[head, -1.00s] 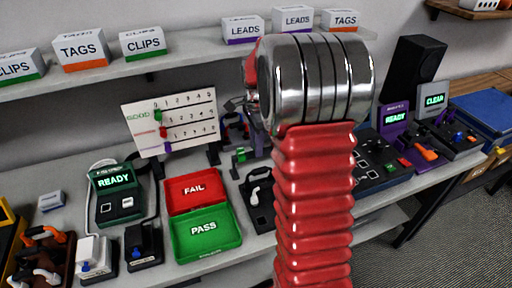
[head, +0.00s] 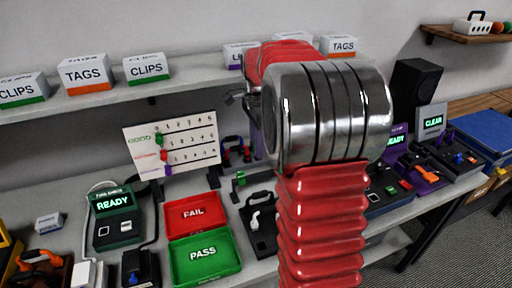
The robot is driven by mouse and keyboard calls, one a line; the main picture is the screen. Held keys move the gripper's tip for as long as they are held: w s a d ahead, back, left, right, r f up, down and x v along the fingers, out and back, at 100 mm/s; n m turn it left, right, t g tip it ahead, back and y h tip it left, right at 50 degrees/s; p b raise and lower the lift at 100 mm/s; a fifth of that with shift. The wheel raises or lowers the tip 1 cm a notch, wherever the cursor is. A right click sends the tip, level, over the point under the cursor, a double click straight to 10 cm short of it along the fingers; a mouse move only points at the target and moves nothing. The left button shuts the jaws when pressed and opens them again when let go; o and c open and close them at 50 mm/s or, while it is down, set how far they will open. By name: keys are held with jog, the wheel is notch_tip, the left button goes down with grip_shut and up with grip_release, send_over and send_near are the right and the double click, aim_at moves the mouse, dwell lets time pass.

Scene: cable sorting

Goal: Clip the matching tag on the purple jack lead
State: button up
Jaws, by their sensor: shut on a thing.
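My arm's red bellows and shiny metal joint fill the middle of the head view. A small grey metal part, which looks like my gripper (head: 236,97), shows just left of the joint, above the bench. Its fingertips and what it holds are mostly hidden. I cannot make out the purple jack lead or its matching tag for sure. A purple station with a lit READY screen (head: 397,135) stands right of my arm, partly covered, with an orange-handled item (head: 426,173) in front of it.
Red FAIL (head: 193,230) and green PASS (head: 236,266) trays lie on the bench. A green READY tester (head: 114,203) stands left, a slider board (head: 134,150) behind, a black case (head: 245,222) beside my arm. Boxes of TAGS (head: 84,88) and CLIPS (head: 146,81) line the shelf.

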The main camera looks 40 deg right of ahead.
jog(key=shift+r, duration=0.1)
dwell(0.3)
jog(key=shift+r, duration=1.4)
jog(key=shift+s, duration=0.15)
